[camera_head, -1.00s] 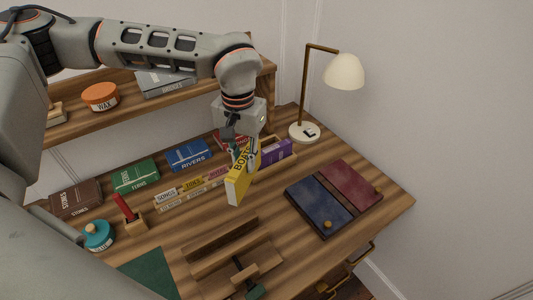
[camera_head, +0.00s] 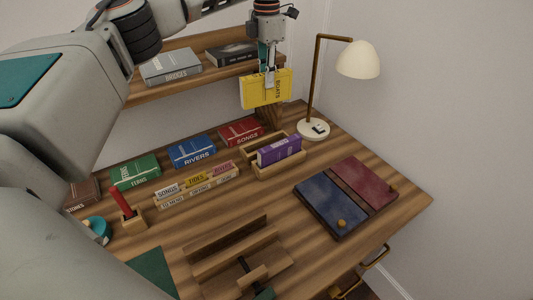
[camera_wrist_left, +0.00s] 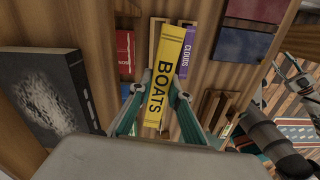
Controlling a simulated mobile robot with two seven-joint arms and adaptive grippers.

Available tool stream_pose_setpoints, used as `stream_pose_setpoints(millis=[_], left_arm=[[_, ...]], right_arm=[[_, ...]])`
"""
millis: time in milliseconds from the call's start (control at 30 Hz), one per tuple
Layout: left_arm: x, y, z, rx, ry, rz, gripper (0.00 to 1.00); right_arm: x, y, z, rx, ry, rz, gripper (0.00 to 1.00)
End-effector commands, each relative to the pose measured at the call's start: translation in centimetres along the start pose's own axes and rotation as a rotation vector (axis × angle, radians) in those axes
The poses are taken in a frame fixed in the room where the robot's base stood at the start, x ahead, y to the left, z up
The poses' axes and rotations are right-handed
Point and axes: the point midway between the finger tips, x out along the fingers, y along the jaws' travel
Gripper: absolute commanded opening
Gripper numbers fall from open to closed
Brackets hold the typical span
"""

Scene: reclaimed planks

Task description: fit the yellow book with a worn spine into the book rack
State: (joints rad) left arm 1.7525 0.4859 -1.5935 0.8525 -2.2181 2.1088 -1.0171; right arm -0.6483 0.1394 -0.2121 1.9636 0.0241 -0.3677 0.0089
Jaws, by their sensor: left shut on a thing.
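The yellow book (camera_head: 266,89), lettered BOATS, is in my left gripper (camera_head: 268,72), which is shut on its top edge. It hangs level in the air, above and behind the book rack, in front of the shelf's right end. In the left wrist view the book (camera_wrist_left: 170,75) sits between the two fingers (camera_wrist_left: 158,100). The wooden book rack (camera_head: 283,171) stands on the desk below, with a purple book (camera_head: 279,150) standing in it. The book and rack are apart. What may be my right gripper shows small at the right edge of the wrist view; its jaws are unclear.
The shelf (camera_head: 140,92) with a grey book (camera_head: 170,66) and a dark book (camera_head: 232,54) is close left of the held book. A lamp (camera_head: 357,60) stands to the right. A red book (camera_head: 241,132) lies left of the rack. A blue-and-red folder (camera_head: 331,205) lies in front.

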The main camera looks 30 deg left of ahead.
Motion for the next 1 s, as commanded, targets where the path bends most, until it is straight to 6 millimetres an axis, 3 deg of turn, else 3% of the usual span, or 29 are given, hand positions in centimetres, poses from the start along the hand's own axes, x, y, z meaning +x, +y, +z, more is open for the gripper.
stream_pose_setpoints(millis=[233,700,800,1000], left_arm=[[1.3,0.6,0.0,-0.137,0.001,-0.001,0.0],[12.4,0.5,0.0,-0.135,0.002,-0.002,0.0],[14.2,0.5,0.0,-0.133,0.001,-0.002,0.0],[15.7,0.6,0.1,-0.133,-0.001,0.002,0.0]], right_arm=[[0.2,-0.1,0.6,0.001,-0.003,-0.002,0.4],[0.7,-0.4,2.0,0.002,-0.014,-0.005,0.4],[0.8,-0.4,2.1,0.0,-0.017,-0.005,0.4],[0.8,-0.3,2.0,-0.003,-0.015,-0.003,0.4]])
